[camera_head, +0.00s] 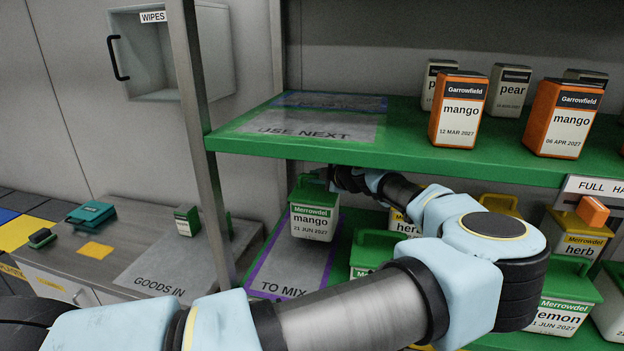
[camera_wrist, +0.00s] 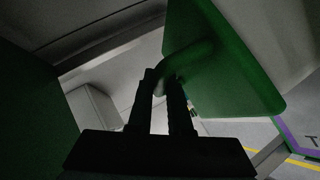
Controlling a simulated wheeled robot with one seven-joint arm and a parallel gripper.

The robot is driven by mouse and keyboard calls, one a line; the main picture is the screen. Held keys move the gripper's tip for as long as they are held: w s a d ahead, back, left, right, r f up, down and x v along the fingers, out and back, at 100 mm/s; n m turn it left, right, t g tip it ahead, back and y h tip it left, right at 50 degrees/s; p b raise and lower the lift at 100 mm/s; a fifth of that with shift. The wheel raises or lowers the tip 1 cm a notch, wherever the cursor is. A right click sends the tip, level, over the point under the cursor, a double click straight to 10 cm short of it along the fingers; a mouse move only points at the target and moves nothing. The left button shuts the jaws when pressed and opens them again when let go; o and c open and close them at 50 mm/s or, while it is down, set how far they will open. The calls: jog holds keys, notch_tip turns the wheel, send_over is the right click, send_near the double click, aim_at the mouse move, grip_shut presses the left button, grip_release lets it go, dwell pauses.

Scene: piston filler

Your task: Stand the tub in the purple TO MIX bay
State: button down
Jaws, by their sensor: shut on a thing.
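The tub (camera_head: 313,210) is grey-white with a green lid and a label reading Merrowdel, mango, 21 JUN 2027. In the head view it is upright over the purple-edged TO MIX bay (camera_head: 292,286) on the lower green shelf; I cannot tell whether its base touches. My gripper (camera_head: 333,177) is at the tub's top, partly hidden by my arm. In the wrist view my dark gripper fingers (camera_wrist: 163,92) are shut on the handle of the green lid (camera_wrist: 215,62). A strip of purple edging shows at the lower right there.
More green-lidded tubs (camera_head: 373,252) stand right of the bay. A steel post (camera_head: 202,140) is left of it. The GOODS IN counter (camera_head: 165,262) is further left.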

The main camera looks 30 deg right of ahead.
aim_at(313, 187)
jog(key=shift+w+d+r, duration=0.15)
jog(key=shift+w+d, duration=0.1)
jog(key=shift+f+p, duration=1.2)
jog(key=shift+f, duration=0.55)
jog(key=c, duration=0.8)
grip_release()
jog(key=shift+f, duration=0.15)
jog(key=shift+c, duration=0.2)
jog(key=shift+s, duration=0.15)
jog(key=b+v, duration=0.4)
jog(key=v, duration=0.8)
jog(key=shift+b, duration=0.4)
